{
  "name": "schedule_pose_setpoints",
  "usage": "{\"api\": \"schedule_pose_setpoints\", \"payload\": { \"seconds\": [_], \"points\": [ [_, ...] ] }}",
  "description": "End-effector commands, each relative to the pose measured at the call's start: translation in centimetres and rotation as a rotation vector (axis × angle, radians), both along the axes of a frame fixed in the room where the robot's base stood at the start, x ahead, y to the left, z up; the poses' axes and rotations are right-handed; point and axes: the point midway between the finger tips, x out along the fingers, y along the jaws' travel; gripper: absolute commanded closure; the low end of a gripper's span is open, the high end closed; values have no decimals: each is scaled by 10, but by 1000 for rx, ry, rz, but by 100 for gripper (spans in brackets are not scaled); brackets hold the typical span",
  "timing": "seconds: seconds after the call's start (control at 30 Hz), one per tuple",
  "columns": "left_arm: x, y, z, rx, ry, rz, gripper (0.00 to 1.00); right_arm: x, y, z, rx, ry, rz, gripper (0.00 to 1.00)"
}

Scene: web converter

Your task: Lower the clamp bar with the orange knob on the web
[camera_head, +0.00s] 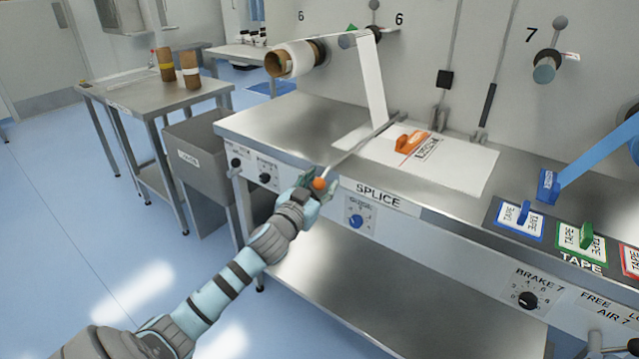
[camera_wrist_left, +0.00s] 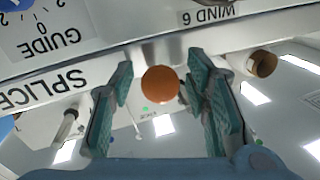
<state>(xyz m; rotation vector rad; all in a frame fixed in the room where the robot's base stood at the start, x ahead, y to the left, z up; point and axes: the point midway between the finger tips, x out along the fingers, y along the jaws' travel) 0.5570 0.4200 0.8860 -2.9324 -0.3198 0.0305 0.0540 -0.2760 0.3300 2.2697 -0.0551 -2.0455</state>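The clamp bar (camera_head: 362,144) is a thin grey bar that runs from the back of the splice table to its front edge. Its orange knob (camera_head: 319,183) is at the front end, and it also shows as an orange disc in the left wrist view (camera_wrist_left: 160,84). The white web (camera_head: 371,82) hangs from the roll down to the table near the bar's back end. I cannot tell whether the bar touches it. My left gripper (camera_head: 317,185) is at the knob. In the left wrist view its fingers (camera_wrist_left: 158,95) are apart, one on each side of the knob, with small gaps. My right gripper is not in view.
An orange-handled tool (camera_head: 411,140) lies on the white splice plate (camera_head: 470,171), right of the bar. Tape dispensers (camera_head: 521,216) stand farther right. A grey bin (camera_head: 197,160) and a side table (camera_head: 150,92) with brown cores are at the left. Open floor lies left of my arm.

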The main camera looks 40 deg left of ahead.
Motion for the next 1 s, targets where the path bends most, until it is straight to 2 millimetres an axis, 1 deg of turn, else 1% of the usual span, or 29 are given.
{"api": "schedule_pose_setpoints", "payload": {
  "seconds": [0.03, 0.2, 0.23, 0.47, 0.57, 0.63, 0.77, 0.87, 0.97, 1.0],
  "points": [
    [0, 0, 0, 0, 0, 0, 69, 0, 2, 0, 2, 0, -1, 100],
    [0, 0, 0, 0, 0, 0, 96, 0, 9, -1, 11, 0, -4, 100],
    [0, 0, 0, 0, 0, 0, 100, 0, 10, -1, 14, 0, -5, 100],
    [0, 0, 0, 0, 1, 0, 100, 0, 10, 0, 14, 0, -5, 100],
    [-1, 0, 5, 0, 1, 0, 100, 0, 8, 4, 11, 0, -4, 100],
    [-1, 0, 11, 0, 1, 0, 100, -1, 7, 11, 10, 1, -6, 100],
    [-2, 0, 35, 1, -1, 0, 100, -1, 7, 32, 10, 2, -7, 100],
    [-2, 0, 61, 1, -2, 0, 100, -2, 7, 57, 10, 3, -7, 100],
    [-1, 0, 94, 2, -4, -1, 100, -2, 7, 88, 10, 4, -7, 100],
    [-1, 0, 109, 2, -4, -1, 100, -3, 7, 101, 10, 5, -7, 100]
  ]
}}
